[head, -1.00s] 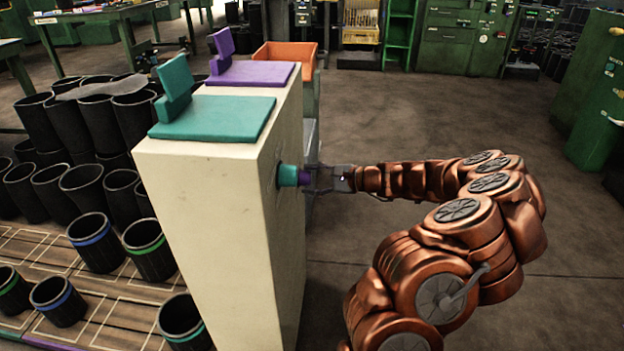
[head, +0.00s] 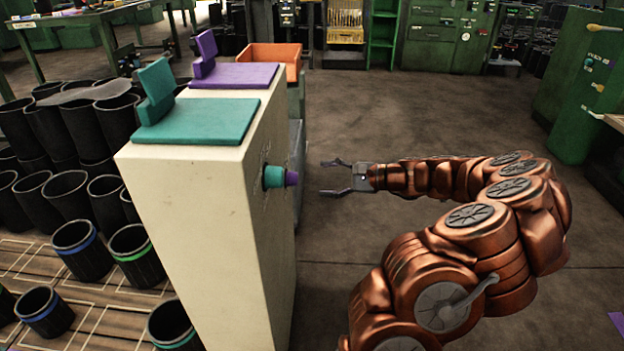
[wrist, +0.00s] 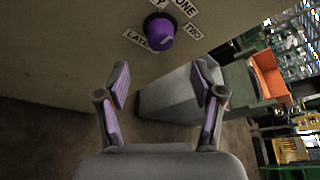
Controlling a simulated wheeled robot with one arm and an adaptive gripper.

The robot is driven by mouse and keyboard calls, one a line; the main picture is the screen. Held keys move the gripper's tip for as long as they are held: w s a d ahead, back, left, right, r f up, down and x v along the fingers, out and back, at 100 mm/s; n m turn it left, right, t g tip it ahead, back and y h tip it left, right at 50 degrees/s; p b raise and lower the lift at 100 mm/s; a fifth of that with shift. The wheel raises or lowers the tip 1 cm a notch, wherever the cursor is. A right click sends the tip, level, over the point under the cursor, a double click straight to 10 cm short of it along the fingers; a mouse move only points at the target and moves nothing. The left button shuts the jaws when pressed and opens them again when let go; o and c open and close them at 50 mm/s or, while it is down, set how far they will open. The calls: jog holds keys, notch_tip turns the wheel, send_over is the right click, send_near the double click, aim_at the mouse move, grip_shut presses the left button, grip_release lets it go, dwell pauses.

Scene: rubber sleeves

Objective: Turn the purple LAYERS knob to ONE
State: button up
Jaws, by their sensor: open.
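The purple LAYERS knob (head: 292,178) sticks out from the right side of the cream cabinet (head: 205,215), partly behind a teal knob (head: 273,176). In the wrist view the purple knob (wrist: 160,34) sits on a black base, with a ONE label (wrist: 184,8) above right, a TWO label (wrist: 193,32) to the right and a partly covered label at lower left. I cannot make out which label the knob points to. My gripper (head: 330,178) is open and empty, a short way right of the knob. In the wrist view its fingers (wrist: 160,85) are apart, below the knob.
Teal (head: 205,120) and purple (head: 240,75) plates lie on the cabinet top. An orange bin (head: 272,58) stands behind it. Black sleeves (head: 80,250) fill the left side. The floor right of the cabinet is open beyond my arm.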

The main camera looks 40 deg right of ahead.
jog(key=v, duration=0.3)
jog(key=shift+s+d, duration=0.1)
jog(key=shift+s, duration=0.05)
dwell(0.6)
